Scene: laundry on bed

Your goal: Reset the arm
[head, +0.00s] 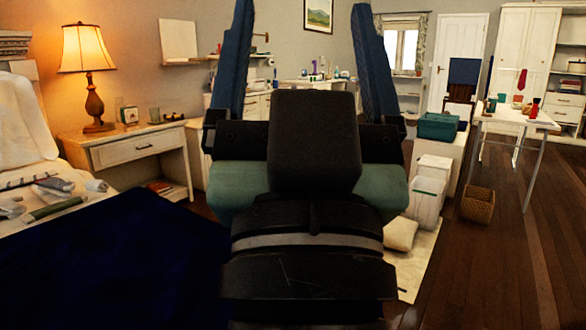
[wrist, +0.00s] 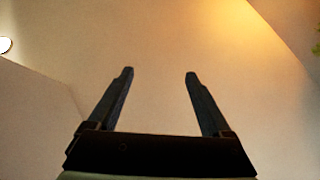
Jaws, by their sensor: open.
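My gripper (head: 305,35) stands raised in the middle of the head view, close to the camera, with its two fingers pointing up. The fingers are wide apart with nothing between them. In the wrist view my gripper (wrist: 160,75) is also open and empty, against a plain wall and ceiling. The gripper and wrist hide the centre of the room in the head view.
A bed with a dark blue cover (head: 120,260) and small laundry items (head: 55,190) lies at left. A nightstand (head: 135,150) holds a lit lamp (head: 88,60). White boxes (head: 428,195), a basket (head: 478,205) and a table (head: 515,120) stand at right. Wooden floor (head: 500,275) is open at lower right.

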